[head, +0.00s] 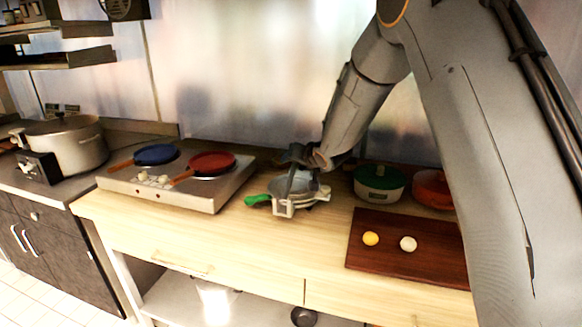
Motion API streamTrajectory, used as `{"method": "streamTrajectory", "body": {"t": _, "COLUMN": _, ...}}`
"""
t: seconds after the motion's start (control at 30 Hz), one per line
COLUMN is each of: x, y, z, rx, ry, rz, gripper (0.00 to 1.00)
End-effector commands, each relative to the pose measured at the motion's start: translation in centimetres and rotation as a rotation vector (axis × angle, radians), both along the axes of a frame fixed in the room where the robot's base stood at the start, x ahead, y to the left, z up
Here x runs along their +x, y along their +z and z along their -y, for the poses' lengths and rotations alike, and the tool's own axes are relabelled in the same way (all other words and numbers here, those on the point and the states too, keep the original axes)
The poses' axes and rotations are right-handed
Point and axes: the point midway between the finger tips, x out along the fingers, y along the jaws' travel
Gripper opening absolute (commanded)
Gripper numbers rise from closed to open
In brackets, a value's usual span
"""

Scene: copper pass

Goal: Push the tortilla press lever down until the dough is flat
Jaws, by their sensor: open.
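The tortilla press (291,187) stands on the wooden counter, right of the stove. It is a grey metal press, and a green-tipped handle (257,200) sticks out at its left. My gripper (298,178) is at the press, over its upper side, and partly covers it. The jaws are open; whether they touch the lever cannot be told. The dough inside the press is hidden. A yellow dough ball (370,238) and a pale dough ball (408,243) lie on a dark wooden board (385,262) to the right.
A two-burner stove (209,198) left of the press holds a blue pan (155,154) and a red pan (211,163). A green lidded pot (380,184) and an orange-red pot (432,188) stand behind the board. A large pot (68,145) is far left. The counter's front is clear.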

Motion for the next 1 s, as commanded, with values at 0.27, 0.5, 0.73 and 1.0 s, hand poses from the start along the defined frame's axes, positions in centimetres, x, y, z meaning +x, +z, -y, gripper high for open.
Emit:
{"method": "streamTrajectory", "body": {"t": 0.27, "x": -2.3, "y": 1.6, "z": 1.1, "rx": 0.0, "ry": 0.0, "rz": 0.002, "gripper": 0.47}}
{"method": "streamTrajectory", "body": {"t": 0.5, "x": -2.8, "y": 1.9, "z": 1.3, "rx": 0.0, "ry": 0.001, "rz": 0.002, "gripper": 0.47}}
{"method": "streamTrajectory", "body": {"t": 0.73, "x": -2.8, "y": 1.9, "z": 1.5, "rx": -0.003, "ry": 0.0, "rz": 0.0, "gripper": 0.36}}
{"method": "streamTrajectory", "body": {"t": 1.0, "x": -9.2, "y": 0.2, "z": 9.3, "rx": -0.194, "ry": -0.089, "rz": -0.134, "gripper": 0.0}}
